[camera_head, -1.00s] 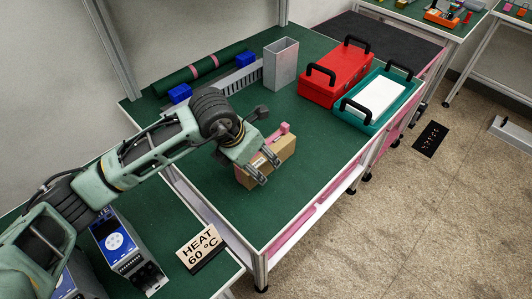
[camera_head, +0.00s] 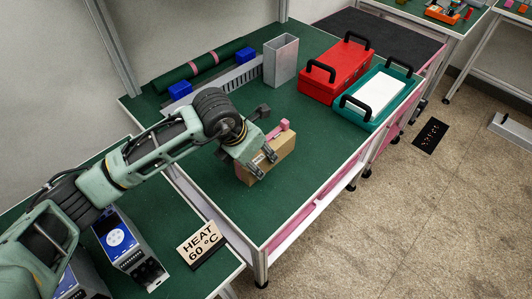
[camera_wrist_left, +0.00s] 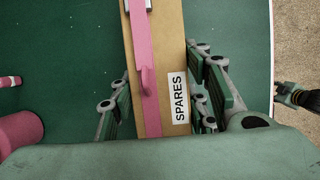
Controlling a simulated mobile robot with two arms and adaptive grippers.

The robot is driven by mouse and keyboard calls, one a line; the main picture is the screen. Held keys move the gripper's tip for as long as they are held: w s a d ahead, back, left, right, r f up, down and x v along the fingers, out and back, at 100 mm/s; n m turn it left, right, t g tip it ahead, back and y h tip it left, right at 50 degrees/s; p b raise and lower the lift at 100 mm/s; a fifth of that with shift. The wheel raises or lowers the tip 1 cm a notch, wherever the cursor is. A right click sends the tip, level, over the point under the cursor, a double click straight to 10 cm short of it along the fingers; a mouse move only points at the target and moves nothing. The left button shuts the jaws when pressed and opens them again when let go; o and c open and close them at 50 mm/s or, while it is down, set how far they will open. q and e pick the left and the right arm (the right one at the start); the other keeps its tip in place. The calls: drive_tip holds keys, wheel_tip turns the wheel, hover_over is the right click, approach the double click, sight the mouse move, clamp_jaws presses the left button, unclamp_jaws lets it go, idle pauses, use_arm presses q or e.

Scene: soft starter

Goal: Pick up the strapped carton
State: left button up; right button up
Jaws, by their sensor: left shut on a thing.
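The strapped carton (camera_head: 281,150) is a brown box with a pink strap and a pink loop on top. It is over the front middle of the green bench top. My left gripper (camera_head: 257,164) is shut on it from above, with its fingers on two opposite sides. In the left wrist view the carton (camera_wrist_left: 172,45) lies between the fingers (camera_wrist_left: 165,105), with a white "SPARES" label and the pink strap on top. Its underside is hidden, so any gap to the bench is hard to tell.
A red toolbox (camera_head: 333,76) and a teal tray (camera_head: 366,119) with a white top stand at the right. A grey open box (camera_head: 281,60), blue blocks (camera_head: 179,90) and a green roll (camera_head: 205,68) are behind. A "HEAT 60 °C" sign (camera_head: 201,244) stands in front. Bench right of the carton is clear.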

use_arm(q)
drive_tip(key=shift+r, duration=0.6)
wheel_tip(320, 180, up, 3)
drive_tip(key=shift+w+f+b, duration=0.1)
drive_tip(key=shift+f+b, duration=0.05)
drive_tip(key=shift+b, duration=0.65)
drive_tip(key=s+d+r+b, duration=0.2)
drive_tip(key=s+d+r, duration=0.3)
drive_tip(key=d, duration=0.5)
wheel_tip(320, 180, up, 2)
drive_tip(key=shift+s+d+r+b, duration=0.1)
drive_tip(key=shift+s+d+b, duration=0.05)
drive_tip(key=shift+s+b, duration=0.25)
use_arm(e)
wheel_tip(320, 180, down, 4)
drive_tip(key=shift+a+f, duration=0.15)
drive_tip(key=shift+f, duration=0.05)
use_arm(q)
drive_tip(key=shift+w+a+b, duration=0.55)
drive_tip(key=shift+w+a, duration=0.4)
drive_tip(key=shift+a, duration=0.8)
drive_tip(key=shift+w+a+b, duration=0.55)
drive_tip(key=shift+w+a, duration=0.35)
drive_tip(key=shift+a, duration=0.8)
drive_tip(key=shift+w+a+b, duration=0.55)
drive_tip(key=shift+w+a, duration=0.4)
drive_tip(key=shift+a, duration=0.8)
use_arm(e)
drive_tip(key=shift+w+f, duration=0.1)
drive_tip(key=shift+f, duration=1.55)
